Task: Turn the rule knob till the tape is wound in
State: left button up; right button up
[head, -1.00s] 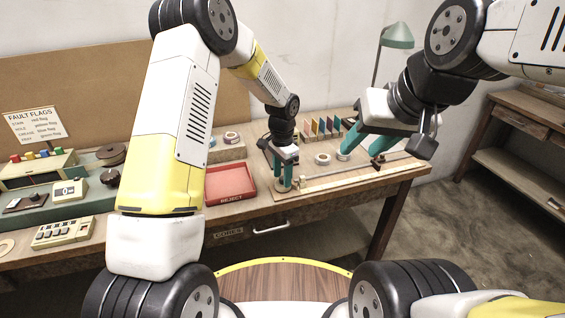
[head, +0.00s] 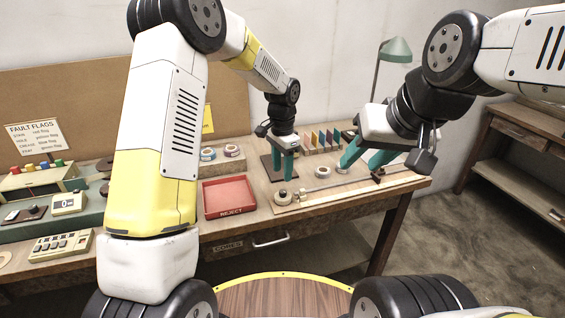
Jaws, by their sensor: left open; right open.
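The round rule knob (head: 283,197) sits at the left end of a pale wooden board (head: 335,196) near the bench's front edge. A long pale strip (head: 345,190), perhaps the tape or its rule, runs from beside the knob to the right. A small dark piece (head: 378,176) stands near its right part. My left gripper (head: 282,178) is open and empty, its teal fingers pointing down just behind and above the knob, apart from it. My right gripper (head: 358,167) is open, its teal fingers slanting down left over the board's back, near a white roll (head: 322,171).
A red reject tray (head: 229,213) lies left of the board. Coloured upright cards (head: 322,138) and tape rolls (head: 232,150) stand behind. A green lamp (head: 396,48) rises at the back right. A keypad box (head: 62,245) and devices fill the bench's left.

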aim_at(282, 191)
pick_arm(q)
jog(key=n, duration=0.5)
jog(key=shift+n, duration=0.3)
jog(key=n, duration=1.1)
jog(key=shift+n, duration=0.3)
jog(key=n, duration=0.6)
jog(key=shift+w+f, duration=0.1)
jog(key=shift+f+n, duration=0.15)
jog(key=shift+n, duration=0.25)
notch_tip(282, 191, down, 8)
jog(key=shift+r, duration=0.25)
grip_shut()
